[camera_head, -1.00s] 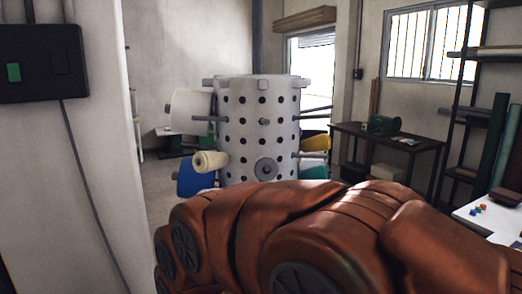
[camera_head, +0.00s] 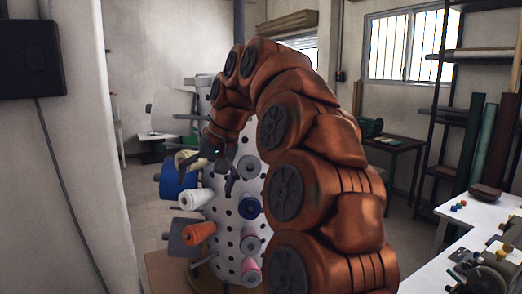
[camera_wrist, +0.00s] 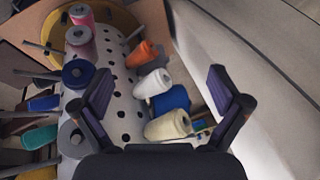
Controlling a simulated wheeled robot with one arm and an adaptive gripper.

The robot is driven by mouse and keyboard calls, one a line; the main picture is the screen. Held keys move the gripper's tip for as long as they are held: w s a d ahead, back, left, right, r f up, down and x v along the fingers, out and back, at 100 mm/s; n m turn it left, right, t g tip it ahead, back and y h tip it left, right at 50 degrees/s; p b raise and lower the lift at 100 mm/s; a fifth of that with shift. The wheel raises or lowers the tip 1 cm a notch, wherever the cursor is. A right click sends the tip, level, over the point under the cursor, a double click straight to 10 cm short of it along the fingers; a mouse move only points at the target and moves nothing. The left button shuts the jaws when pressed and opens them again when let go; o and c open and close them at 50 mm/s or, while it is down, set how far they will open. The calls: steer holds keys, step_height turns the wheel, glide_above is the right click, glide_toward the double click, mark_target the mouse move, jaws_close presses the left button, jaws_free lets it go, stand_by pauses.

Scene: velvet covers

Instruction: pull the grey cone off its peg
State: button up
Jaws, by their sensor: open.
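My gripper (camera_head: 216,176) is open and empty in front of the upper left side of the white peg drum (camera_head: 228,225). In the wrist view its fingers (camera_wrist: 158,78) are spread apart, with the drum and cones beyond them. A dark grey cone (camera_head: 184,238) sticks out from the drum's lower left, partly behind an orange cone. A grey round end (camera_head: 248,166) faces out on the upper drum, and seems to be the grey disc (camera_wrist: 72,140) in the wrist view. I cannot tell which is the grey cone. Neither is between the fingers.
Near my gripper are a blue cone (camera_head: 178,180), a white cone (camera_head: 196,199) and an orange cone (camera_head: 200,232). A cream cone (camera_wrist: 168,125) lies close by the right finger. Bare pegs stick out. A white workbench (camera_head: 470,225) stands at the right, a wall at the left.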

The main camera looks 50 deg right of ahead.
mark_target(252, 164)
steer(key=d+r+m, duration=0.1)
steer(key=d, duration=0.4)
steer(key=s+d+r+m+t+h, duration=0.1)
steer(key=d+r, duration=0.1)
steer(key=d, duration=0.2)
steer(key=s+d+r+m+t, duration=0.1)
steer(key=d+r, duration=0.1)
steer(key=d, duration=0.3)
steer(key=shift+s+d+r+m+h+b, duration=0.1)
steer(key=shift+s+d+m+h+b, duration=0.1)
steer(key=shift+d+m+h+b, duration=0.15)
steer(key=shift+s+d+m, duration=0.2)
steer(key=shift+d+m, duration=0.05)
steer(key=shift+d, duration=0.15)
steer(key=shift+p+x, duration=1.1)
steer(key=shift+x, duration=2.7)
steer(key=shift+w, duration=0.1)
steer(key=c, duration=1.3)
steer(key=shift+s+a+r, duration=0.2)
steer(key=shift+s+r, duration=0.05)
steer(key=shift+r, duration=0.05)
